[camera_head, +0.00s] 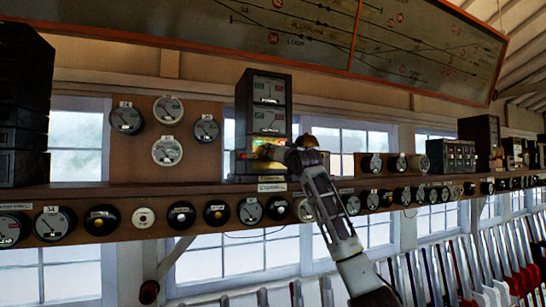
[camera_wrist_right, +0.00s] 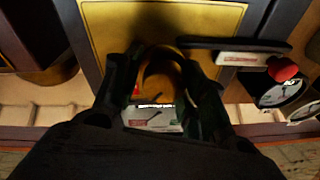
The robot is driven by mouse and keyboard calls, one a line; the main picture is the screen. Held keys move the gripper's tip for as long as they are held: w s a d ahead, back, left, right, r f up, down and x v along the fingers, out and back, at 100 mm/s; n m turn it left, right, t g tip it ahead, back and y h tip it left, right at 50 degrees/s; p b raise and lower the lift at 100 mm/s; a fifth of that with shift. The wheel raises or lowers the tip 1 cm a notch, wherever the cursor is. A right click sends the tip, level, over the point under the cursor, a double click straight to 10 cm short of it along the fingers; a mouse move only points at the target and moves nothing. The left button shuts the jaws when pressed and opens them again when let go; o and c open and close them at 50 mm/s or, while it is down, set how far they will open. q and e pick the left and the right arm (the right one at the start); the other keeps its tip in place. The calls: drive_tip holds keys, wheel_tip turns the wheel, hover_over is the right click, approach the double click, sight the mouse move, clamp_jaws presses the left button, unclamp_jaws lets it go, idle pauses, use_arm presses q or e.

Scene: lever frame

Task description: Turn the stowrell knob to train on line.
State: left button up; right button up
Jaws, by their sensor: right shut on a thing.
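A tall dark block instrument (camera_head: 262,105) with two dial faces stands on the shelf at the middle of the head view. My right gripper (camera_head: 284,156) reaches up from below to the lower front of this instrument. In the right wrist view, its two dark fingers (camera_wrist_right: 162,85) are closed on either side of a rounded brass-coloured knob (camera_wrist_right: 160,68), in front of a yellowish panel (camera_wrist_right: 108,30). A small white label (camera_wrist_right: 152,117) sits below the knob, partly covered. The knob's pointing direction is not clear. My left gripper is not in view.
The long wooden shelf (camera_head: 80,192) carries several round dials and plungers along its front. A brass bell (camera_head: 305,139) is just right of the instrument. A row of levers (camera_head: 500,262) stands at lower right. A dark arm with a red tip (camera_wrist_right: 284,69) lies right of the fingers.

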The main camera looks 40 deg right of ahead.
drive_tip(key=shift+w+a+m, duration=0.1)
drive_tip(key=shift+a+m, duration=0.05)
drive_tip(key=shift+m, duration=0.15)
drive_tip(key=shift+r+m, duration=0.1)
drive_tip(key=shift+m, duration=0.5)
drive_tip(key=o, duration=0.6)
drive_tip(key=shift+c, duration=0.2)
drive_tip(key=o, duration=0.7)
drive_tip(key=shift+w+a, duration=0.2)
drive_tip(key=shift+w, duration=0.15)
drive_tip(key=shift+o, duration=1.4)
drive_tip(key=o, duration=0.3)
drive_tip(key=shift+s+d, duration=0.1)
drive_tip(key=shift+d, duration=0.1)
drive_tip(key=shift+s+d, duration=0.1)
drive_tip(key=shift+s+b, duration=0.15)
drive_tip(key=shift+b, duration=0.15)
